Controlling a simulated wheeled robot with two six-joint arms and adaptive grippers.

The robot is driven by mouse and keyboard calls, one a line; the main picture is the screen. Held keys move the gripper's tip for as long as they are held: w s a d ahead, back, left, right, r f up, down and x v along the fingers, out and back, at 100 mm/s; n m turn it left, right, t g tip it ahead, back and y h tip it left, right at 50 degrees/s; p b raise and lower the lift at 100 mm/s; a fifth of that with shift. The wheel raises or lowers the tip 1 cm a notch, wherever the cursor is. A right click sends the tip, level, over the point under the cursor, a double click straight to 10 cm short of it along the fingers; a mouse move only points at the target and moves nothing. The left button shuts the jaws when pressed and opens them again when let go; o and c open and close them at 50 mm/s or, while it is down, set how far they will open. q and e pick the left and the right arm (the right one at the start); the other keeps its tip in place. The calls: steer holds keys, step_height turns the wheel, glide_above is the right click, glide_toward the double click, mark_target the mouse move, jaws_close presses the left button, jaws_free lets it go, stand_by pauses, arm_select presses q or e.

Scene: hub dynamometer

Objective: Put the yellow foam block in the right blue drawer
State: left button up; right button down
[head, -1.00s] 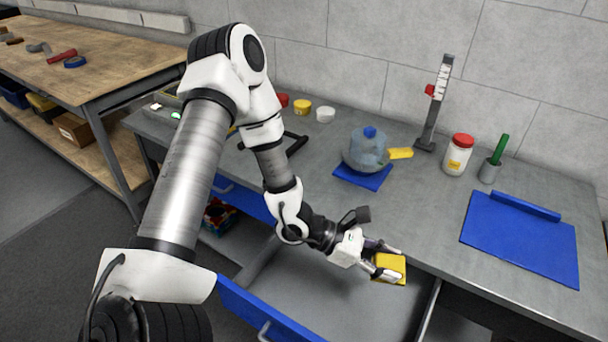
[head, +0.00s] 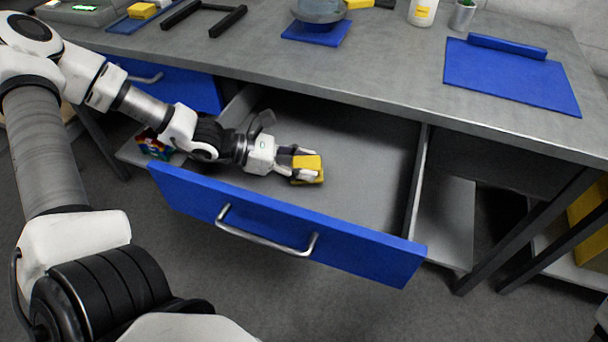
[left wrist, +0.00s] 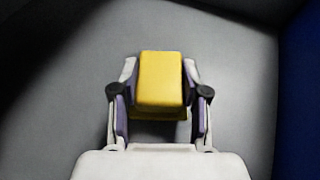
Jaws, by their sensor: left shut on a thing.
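The yellow foam block (head: 308,164) is between the fingers of my left gripper (head: 300,168), which is shut on it. Both are inside the open right blue drawer (head: 190,196), over its grey floor. In the left wrist view the block (left wrist: 160,80) sits between the two fingertips (left wrist: 160,98), with the grey drawer floor behind it. I cannot tell whether the block touches the floor. The drawer is pulled well out and holds nothing else that I can see. My right gripper is not in view.
The left blue drawer (head: 170,82) is shut. The grey bench top (head: 380,62) overhangs the back of the open drawer. On it are a blue mat (head: 510,75), a white jar (head: 422,12) and a black frame (head: 205,8). The drawer's right part is free.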

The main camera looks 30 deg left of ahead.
arm_select(q)
steer(key=shift+f, duration=0.9)
steer(key=shift+w+r, duration=0.1)
steer(key=shift+r, duration=0.05)
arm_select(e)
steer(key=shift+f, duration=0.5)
arm_select(q)
steer(key=o, duration=1.1)
steer(key=shift+o, duration=0.2)
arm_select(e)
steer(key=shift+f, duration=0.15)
